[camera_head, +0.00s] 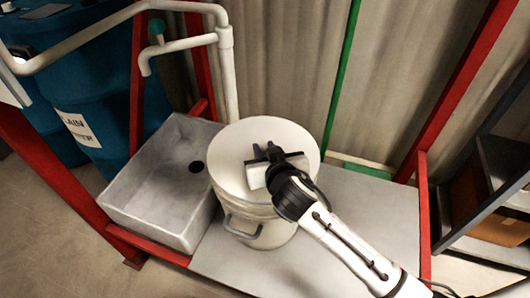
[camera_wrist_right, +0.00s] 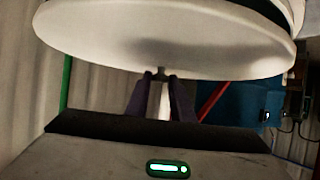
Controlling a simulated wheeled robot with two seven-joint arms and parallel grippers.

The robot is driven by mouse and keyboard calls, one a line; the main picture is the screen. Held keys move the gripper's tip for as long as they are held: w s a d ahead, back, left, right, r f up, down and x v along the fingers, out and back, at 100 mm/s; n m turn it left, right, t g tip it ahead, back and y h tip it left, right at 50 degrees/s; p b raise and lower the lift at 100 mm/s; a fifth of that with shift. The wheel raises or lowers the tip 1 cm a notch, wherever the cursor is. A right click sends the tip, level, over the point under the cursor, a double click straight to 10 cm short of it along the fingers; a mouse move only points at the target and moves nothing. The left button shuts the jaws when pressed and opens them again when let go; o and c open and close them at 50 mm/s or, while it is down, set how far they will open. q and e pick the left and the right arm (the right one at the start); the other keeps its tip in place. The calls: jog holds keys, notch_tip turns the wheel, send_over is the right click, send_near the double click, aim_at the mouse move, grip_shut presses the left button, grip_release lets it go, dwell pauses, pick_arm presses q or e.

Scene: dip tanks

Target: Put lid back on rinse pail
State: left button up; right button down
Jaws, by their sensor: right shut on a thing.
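The rinse pail (camera_head: 262,232) is white with a grey side handle and stands on the grey platform. The round, off-white lid (camera_head: 235,150) lies over the pail's mouth in the head view and hides its inside. The lid also fills the top of the right wrist view (camera_wrist_right: 150,35). My right gripper (camera_head: 263,157) is above the lid's middle, its fingers (camera_wrist_right: 161,82) shut on the lid's small knob (camera_wrist_right: 161,72). I cannot tell whether the lid touches the pail's rim or hovers just above it. My left gripper is not in view.
A grey sink (camera_head: 150,215) with a drain stands left of the pail. A white pipe (camera_head: 226,75) rises behind them. Red frame posts (camera_head: 455,95) flank the platform (camera_head: 355,215). A blue barrel (camera_head: 95,90) stands back left, a dark shelf (camera_head: 490,180) at right.

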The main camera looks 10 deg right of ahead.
jog(key=shift+f, duration=0.3)
jog(key=shift+f, duration=0.2)
jog(key=c, duration=1.5)
grip_release()
jog(key=shift+c, duration=0.2)
jog(key=shift+r, duration=0.25)
jog(key=p+v, duration=0.1)
jog(key=v, duration=1.1)
jog(key=shift+f, duration=0.2)
